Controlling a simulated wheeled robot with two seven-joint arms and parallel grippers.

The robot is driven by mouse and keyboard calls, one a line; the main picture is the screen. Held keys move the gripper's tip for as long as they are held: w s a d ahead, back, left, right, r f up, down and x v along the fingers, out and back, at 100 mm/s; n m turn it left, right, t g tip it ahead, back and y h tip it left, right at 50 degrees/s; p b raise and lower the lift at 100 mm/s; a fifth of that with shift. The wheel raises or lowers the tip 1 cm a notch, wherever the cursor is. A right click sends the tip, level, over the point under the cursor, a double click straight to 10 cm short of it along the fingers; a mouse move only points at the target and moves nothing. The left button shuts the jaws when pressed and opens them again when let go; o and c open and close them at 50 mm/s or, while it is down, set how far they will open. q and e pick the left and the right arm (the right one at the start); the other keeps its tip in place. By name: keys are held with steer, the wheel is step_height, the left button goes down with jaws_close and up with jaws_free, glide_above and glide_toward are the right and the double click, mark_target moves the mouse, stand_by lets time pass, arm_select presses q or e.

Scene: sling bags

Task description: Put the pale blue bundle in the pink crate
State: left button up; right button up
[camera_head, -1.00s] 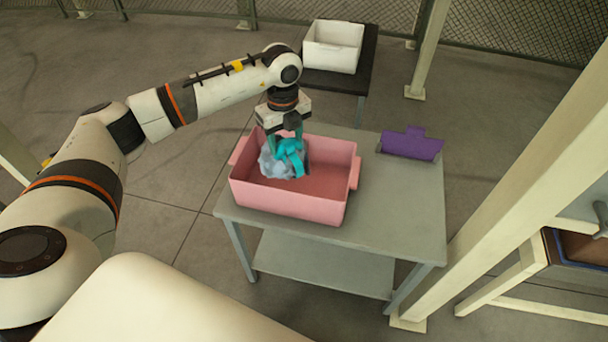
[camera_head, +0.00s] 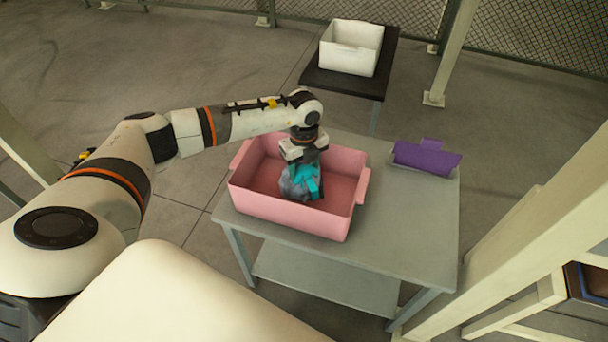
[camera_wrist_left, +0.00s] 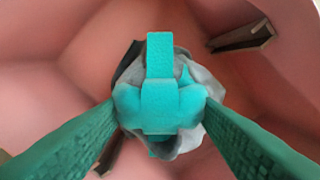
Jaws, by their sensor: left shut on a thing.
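The pale blue bundle (camera_head: 290,188) is inside the pink crate (camera_head: 285,215), near its middle, with a teal strap on top. In the left wrist view the bundle (camera_wrist_left: 200,75) looks grey-blue and crumpled beneath the teal strap. My left gripper (camera_head: 309,178) reaches down into the crate and is shut on the bundle by its strap. The teal fingers (camera_wrist_left: 160,104) press on both sides of the strap in the left wrist view. Whether the bundle touches the crate floor I cannot tell. My right gripper is out of view.
The crate stands on a grey table (camera_head: 410,230). A white bin (camera_head: 350,52) stands on a black table behind. A pale post (camera_head: 540,225) rises at right.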

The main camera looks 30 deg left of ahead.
arm_select(q)
steer(key=shift+f, duration=1.85)
steer(key=o, duration=1.5)
steer(key=shift+f, duration=0.1)
steer(key=shift+c, duration=0.2)
step_height(320, 180, up, 12)
steer(key=shift+r+b, duration=0.15)
steer(key=shift+b, duration=0.2)
